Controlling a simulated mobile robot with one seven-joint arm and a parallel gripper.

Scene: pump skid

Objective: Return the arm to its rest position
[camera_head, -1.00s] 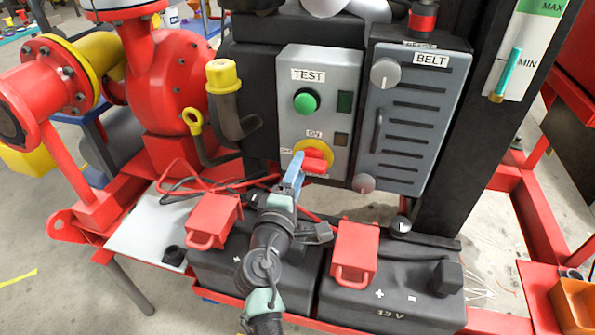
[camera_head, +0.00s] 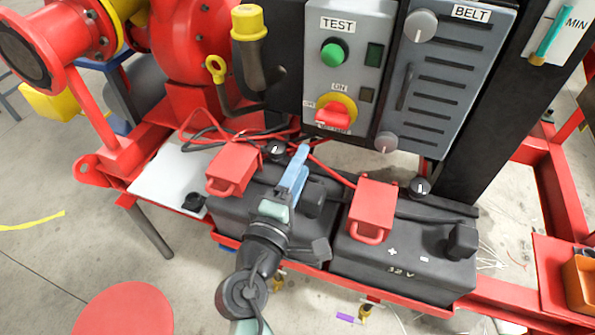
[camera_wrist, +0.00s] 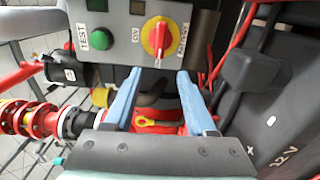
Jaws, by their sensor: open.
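My gripper (camera_head: 297,168) has blue fingers and hangs above the left black battery (camera_head: 235,222), below the grey control box, touching nothing that I can make out. In the wrist view my gripper (camera_wrist: 155,88) shows two blue fingers spread apart with nothing between them. The red rotary switch on its yellow plate (camera_head: 334,113) sits on the grey TEST box (camera_head: 352,75), above and right of the fingers. The same switch (camera_wrist: 159,38) shows beyond the fingertips in the wrist view.
Two red terminal covers (camera_head: 232,168) (camera_head: 372,208) stand on the batteries, with red and black cables behind. The grey BELT panel (camera_head: 437,85) is at the right. A yellow-capped pipe (camera_head: 248,25) stands left of the TEST box. Open floor (camera_head: 60,270) lies at lower left.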

